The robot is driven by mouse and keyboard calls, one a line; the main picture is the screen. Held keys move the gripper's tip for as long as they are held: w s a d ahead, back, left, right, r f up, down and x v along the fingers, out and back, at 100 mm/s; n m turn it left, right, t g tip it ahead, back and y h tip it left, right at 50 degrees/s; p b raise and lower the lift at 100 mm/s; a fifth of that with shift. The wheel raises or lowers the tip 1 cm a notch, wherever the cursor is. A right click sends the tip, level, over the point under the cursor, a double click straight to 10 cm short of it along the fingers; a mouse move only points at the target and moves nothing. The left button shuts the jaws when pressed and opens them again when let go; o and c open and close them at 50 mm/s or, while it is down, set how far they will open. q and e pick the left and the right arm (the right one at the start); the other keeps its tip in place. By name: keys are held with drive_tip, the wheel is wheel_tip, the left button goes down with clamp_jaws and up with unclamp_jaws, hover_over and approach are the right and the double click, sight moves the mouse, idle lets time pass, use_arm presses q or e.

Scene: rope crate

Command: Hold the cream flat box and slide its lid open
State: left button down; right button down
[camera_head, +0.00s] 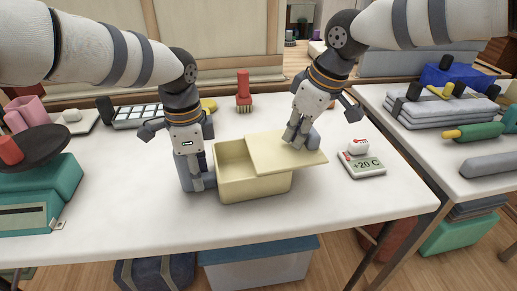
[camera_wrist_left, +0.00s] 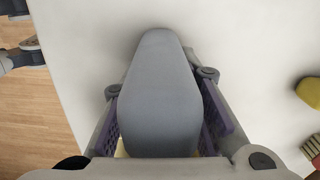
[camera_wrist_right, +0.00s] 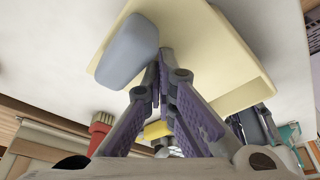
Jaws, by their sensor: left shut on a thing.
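The cream flat box (camera_head: 255,187) stands on the white table, its left part open and empty. Its cream lid (camera_head: 290,155) is shifted to the right and overhangs the box's right side. A grey-blue grip block (camera_head: 185,172) is at the box's left end. My left gripper (camera_head: 195,180) is shut on this block (camera_wrist_left: 160,95), with a finger on each side. A second grey-blue block (camera_head: 314,138) stands on the lid's right part. My right gripper (camera_head: 293,142) is over the lid, its fingers together beside this block (camera_wrist_right: 128,52), not around it.
A display reading +20 C (camera_head: 364,164) lies right of the lid, with some bare table between. A red brush (camera_head: 243,92) and a compartment tray (camera_head: 137,115) stand behind. The table front is clear.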

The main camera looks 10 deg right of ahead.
sight(314, 129)
use_arm(q)
drive_tip(key=shift+f, duration=0.25)
use_arm(e)
drive_tip(key=shift+s+d+f, duration=0.1)
drive_tip(key=shift+d+f, duration=0.1)
drive_tip(key=shift+d, duration=0.6)
drive_tip(key=shift+w+d+f, duration=0.1)
drive_tip(key=shift+d+f, duration=0.15)
drive_tip(key=shift+d, duration=0.6)
drive_tip(key=shift+s+d+f, duration=0.1)
drive_tip(key=shift+d+f, duration=0.1)
drive_tip(key=shift+d, duration=0.6)
use_arm(q)
drive_tip(key=shift+s, duration=0.1)
use_arm(e)
drive_tip(key=shift+a, duration=0.1)
drive_tip(key=shift+r, duration=0.35)
drive_tip(key=shift+w+r, duration=0.2)
drive_tip(key=shift+r, duration=1.55)
drive_tip(key=shift+a+r, duration=0.3)
drive_tip(key=shift+r, duration=0.6)
drive_tip(key=shift+a+r, duration=0.3)
drive_tip(key=shift+r, duration=0.6)
